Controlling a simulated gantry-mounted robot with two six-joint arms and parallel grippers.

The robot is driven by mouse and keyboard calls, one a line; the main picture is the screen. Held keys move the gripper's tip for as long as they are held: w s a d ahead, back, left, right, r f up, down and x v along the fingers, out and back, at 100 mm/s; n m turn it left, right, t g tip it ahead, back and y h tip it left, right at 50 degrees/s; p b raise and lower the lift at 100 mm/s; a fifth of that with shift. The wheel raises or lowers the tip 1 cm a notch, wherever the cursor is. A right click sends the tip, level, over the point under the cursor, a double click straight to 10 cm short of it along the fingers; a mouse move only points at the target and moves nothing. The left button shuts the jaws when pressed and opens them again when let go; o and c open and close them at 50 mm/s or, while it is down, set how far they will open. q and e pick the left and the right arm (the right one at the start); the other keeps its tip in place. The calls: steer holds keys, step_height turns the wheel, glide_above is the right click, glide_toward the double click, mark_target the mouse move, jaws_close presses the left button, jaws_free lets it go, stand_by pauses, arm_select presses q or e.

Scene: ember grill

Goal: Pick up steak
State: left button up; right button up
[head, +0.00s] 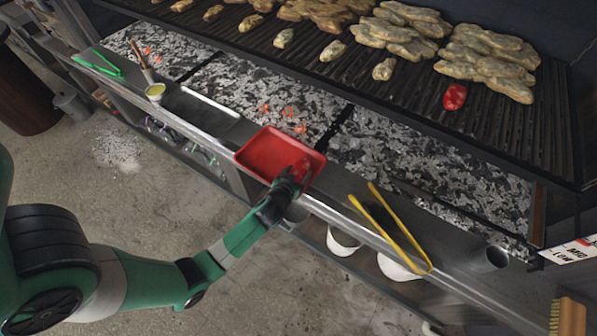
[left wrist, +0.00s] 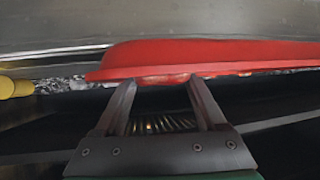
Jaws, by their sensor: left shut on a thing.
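A red plastic tray (head: 262,148) sits on the steel ledge in front of the grill. A red raw steak (head: 302,168) shows at the tray's near right side, partly hidden by my left gripper (head: 290,182). My left gripper reaches over the tray's near edge and is shut on this steak. In the left wrist view the fingertips (left wrist: 160,82) are at the red tray (left wrist: 220,55), with a thin strip of the steak (left wrist: 165,79) between them. Another red steak (head: 455,97) lies on the grill grate at the right. My right gripper is not in view.
Yellow tongs (head: 378,225) lie across the ledge right of the tray; green tongs (head: 98,66) lie far left. A small cup of yellow liquid with a brush (head: 155,91) stands left. Several browned pieces of meat (head: 487,62) cover the back grate (head: 540,130). Coals glow below.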

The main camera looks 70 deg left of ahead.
mark_target(298, 176)
arm_select(q)
steer(key=shift+r, duration=0.1)
steer(key=r+p, duration=0.1)
steer(key=r, duration=0.1)
steer(key=d+r, duration=0.1)
steer(key=r, duration=0.1)
steer(key=shift+s+r+p, duration=0.15)
steer(key=shift+r+p, duration=0.05)
steer(key=shift+p, duration=0.15)
steer(key=s+d+r+p, duration=0.6)
steer(key=d+r+p, duration=0.2)
steer(key=d+p, duration=0.3)
steer(key=shift+s+r+p, duration=0.25)
steer(key=shift+s+p, duration=0.05)
steer(key=shift+p, duration=0.6)
steer(key=shift+d, duration=0.1)
